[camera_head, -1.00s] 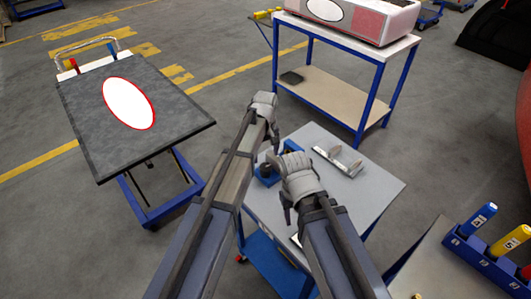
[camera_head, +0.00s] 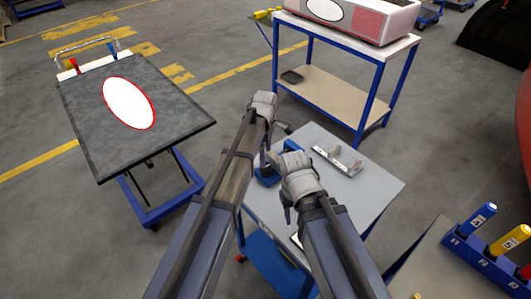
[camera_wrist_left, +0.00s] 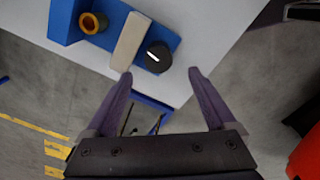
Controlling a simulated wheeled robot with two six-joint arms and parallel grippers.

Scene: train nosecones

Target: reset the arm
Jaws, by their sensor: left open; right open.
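My left gripper (camera_head: 278,130) is over the left corner of the grey table (camera_head: 375,190) in the head view. In the left wrist view its two fingers (camera_wrist_left: 160,85) are spread wide with nothing between them. A blue block fixture (camera_wrist_left: 118,30) with a brass ring, a beige bar and a black round knob lies on the table just beyond the fingertips. My right gripper (camera_head: 290,190) is lower in the head view, above the table. Its fingers are mostly hidden by its own wrist. I see nothing held in it.
A metal bracket (camera_head: 338,160) lies on the table's far part. A blue-framed shelf cart (camera_head: 340,95) stands behind. A cart with a dark board (camera_head: 80,130) stands at left. A blue rack (camera_head: 480,255) with blue and yellow handles is at lower right. Open floor lies between.

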